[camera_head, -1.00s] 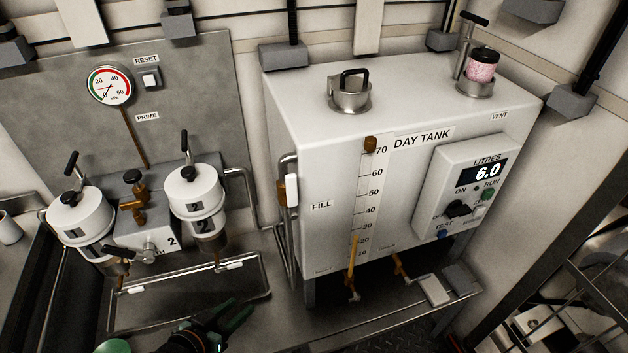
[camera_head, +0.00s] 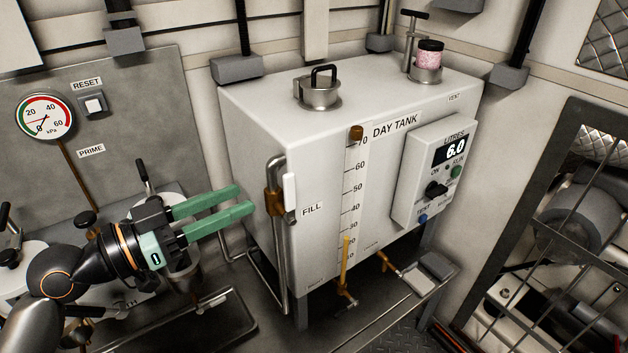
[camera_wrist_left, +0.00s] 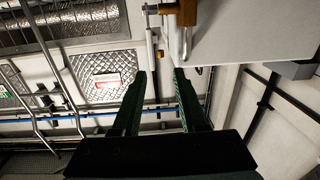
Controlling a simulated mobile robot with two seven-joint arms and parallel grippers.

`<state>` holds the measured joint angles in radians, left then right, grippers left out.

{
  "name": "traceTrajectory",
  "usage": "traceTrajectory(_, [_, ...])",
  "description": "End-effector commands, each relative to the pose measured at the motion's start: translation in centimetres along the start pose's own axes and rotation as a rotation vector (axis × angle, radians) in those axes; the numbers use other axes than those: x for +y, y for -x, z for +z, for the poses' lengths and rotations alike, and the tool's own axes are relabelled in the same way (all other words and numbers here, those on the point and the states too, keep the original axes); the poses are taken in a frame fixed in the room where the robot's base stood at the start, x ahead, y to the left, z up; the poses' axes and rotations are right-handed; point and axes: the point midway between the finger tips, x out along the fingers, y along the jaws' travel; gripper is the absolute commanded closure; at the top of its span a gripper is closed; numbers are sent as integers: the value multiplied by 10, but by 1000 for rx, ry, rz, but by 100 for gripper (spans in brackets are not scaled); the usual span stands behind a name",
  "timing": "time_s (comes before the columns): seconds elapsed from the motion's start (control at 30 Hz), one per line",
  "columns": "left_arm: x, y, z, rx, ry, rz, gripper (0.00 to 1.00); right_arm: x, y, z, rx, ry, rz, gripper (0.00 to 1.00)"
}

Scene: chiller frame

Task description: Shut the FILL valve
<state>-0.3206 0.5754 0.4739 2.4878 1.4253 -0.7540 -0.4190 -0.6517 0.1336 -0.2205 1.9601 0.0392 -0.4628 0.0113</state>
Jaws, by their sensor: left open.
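The FILL valve has a brass body (camera_head: 274,202) on a grey pipe at the left side of the day tank (camera_head: 240,150). Its white lever (camera_head: 290,193) stands upright, roughly in line with the vertical pipe, beside the FILL label (camera_head: 312,209). My left gripper (camera_head: 247,201) is open and empty, its green fingers pointing right at the valve, a short gap left of the brass body. In the left wrist view, the brass body (camera_wrist_left: 187,13) is at the top, beyond the open fingers (camera_wrist_left: 159,73). My right gripper is not in view.
The grey pipe (camera_head: 281,265) runs down the tank's side close to the fingers. A pressure gauge (camera_head: 45,117) and RESET button (camera_head: 94,104) are on the panel at left. My left arm partly hides the filter canisters. The tank's display (camera_head: 455,149) reads 6.0.

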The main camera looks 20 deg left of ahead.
Motion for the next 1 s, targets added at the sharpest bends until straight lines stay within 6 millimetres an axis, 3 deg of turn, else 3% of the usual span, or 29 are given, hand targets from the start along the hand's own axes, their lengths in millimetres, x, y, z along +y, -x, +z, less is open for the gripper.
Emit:
traceTrajectory(0.23, [10,0,-11,22,-26,38,57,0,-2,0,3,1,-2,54])
traceTrajectory(0.47, [10,-18,-10,22,-27,38,57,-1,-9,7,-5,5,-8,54])
traceTrajectory(0.8, [12,-72,-16,23,-19,37,57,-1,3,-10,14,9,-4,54])
traceTrajectory(1.0, [13,-105,-16,23,-19,35,57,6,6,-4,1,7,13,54])
